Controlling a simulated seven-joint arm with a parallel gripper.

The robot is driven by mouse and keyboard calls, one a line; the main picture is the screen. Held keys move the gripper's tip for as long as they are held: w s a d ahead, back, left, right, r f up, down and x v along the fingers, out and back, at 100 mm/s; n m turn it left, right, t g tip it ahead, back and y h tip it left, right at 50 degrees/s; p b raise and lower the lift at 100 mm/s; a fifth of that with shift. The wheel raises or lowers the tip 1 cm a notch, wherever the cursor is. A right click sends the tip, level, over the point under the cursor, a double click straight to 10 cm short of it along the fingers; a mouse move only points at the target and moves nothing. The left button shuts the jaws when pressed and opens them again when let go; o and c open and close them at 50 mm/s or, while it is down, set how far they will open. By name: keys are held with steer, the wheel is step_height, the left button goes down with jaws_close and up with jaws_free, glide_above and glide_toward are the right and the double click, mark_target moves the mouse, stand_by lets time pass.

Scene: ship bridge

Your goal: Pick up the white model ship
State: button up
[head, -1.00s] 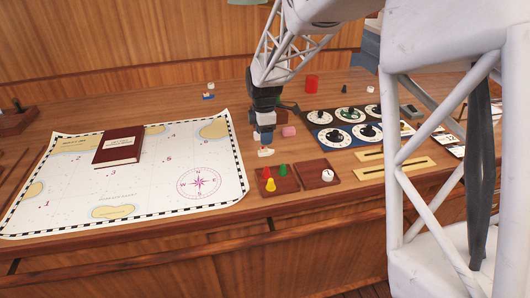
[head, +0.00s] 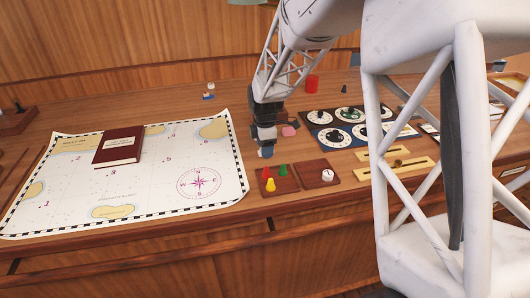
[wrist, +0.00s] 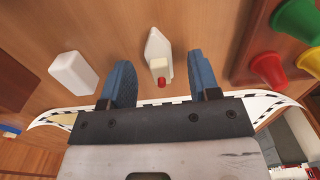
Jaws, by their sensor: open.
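The white model ship (wrist: 154,45) shows in the wrist view, a pointed white hull with a cream block and a small red funnel. It lies on the wooden desk, and its funnel end reaches into the gap between my fingertips. My gripper (wrist: 160,75) is open, with one blue-grey finger on each side of that end and a gap to both. In the head view my gripper (head: 266,151) is low over the desk, just behind the tray of pegs. It hides the ship there.
A white block (wrist: 73,73) lies left of my fingers. A peg tray (head: 283,186) with red, green and yellow pegs is close to my gripper. A chart (head: 130,180) with a dark red book (head: 118,147) lies left. A dial panel (head: 345,128) stands right.

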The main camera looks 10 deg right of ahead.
steer(key=shift+c, duration=0.2)
steer(key=c, duration=0.9)
steer(key=shift+r, duration=0.2)
steer(key=shift+c, duration=0.2)
step_height(320, 180, up, 10)
steer(key=shift+f, duration=0.15)
stand_by(0.5)
